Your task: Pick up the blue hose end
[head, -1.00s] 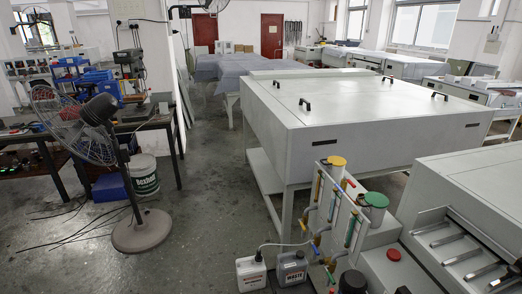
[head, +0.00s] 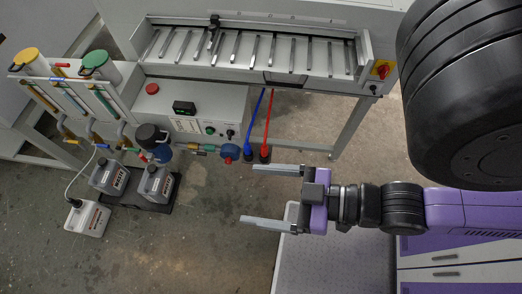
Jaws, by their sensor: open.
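The blue hose (head: 256,115) hangs from the front of the plate processor in the head view. Its lower end (head: 248,150) has a dark fitting near the floor. The red hose (head: 269,117) hangs just to its right, also with a dark fitting (head: 265,152) at its end. My gripper (head: 248,194) points left with its two fingers wide apart and nothing between them. In the picture the gripper lies just below the blue hose end, and I see no contact. The height difference between them is hard to tell.
A blue-and-red pump fitting (head: 228,152) sits left of the hoses. The floor (head: 200,240) left of my gripper is clear.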

